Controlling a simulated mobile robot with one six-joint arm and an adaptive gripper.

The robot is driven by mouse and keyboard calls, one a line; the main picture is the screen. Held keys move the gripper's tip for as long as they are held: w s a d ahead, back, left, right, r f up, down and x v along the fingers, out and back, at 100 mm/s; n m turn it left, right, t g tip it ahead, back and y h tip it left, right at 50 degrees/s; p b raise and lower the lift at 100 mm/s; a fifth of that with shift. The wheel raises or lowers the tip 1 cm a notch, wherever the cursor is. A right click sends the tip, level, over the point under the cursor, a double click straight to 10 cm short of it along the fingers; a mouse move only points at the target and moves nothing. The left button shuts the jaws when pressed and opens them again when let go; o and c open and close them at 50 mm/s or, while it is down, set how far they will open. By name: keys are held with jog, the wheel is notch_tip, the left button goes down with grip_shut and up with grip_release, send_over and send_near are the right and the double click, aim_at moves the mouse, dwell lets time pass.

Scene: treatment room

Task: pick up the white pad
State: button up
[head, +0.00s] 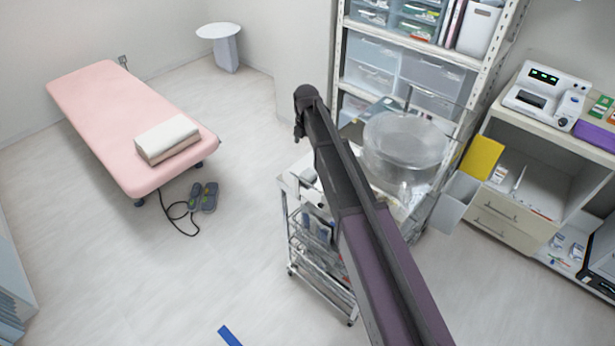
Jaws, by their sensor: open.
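The white pad (167,133) lies on the near right part of the pink treatment bed (95,105). It is a thick, block-like pad with a white top and brownish sides. My gripper (299,135) hangs small and dark at the far end of my raised arm, to the right of the bed and well apart from the pad. It is open, and nothing shows between its fingers. The whole top of the pad is in sight.
A metal trolley (322,262) with a clear round bowl (404,140) stands under my arm. A foot pedal (203,197) with a cable lies by the bed. A small round table (219,31) stands behind. Shelves fill the right. Floor between bed and trolley is mostly clear.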

aim_at(308, 173)
jog(key=shift+f+b, duration=4.15)
jog(key=shift+f, duration=0.1)
jog(key=shift+d+f+b, duration=0.15)
jog(key=shift+f+b, duration=1.15)
jog(key=shift+d+f+b, duration=0.15)
jog(key=shift+f+b, duration=1.15)
jog(key=c, duration=0.8)
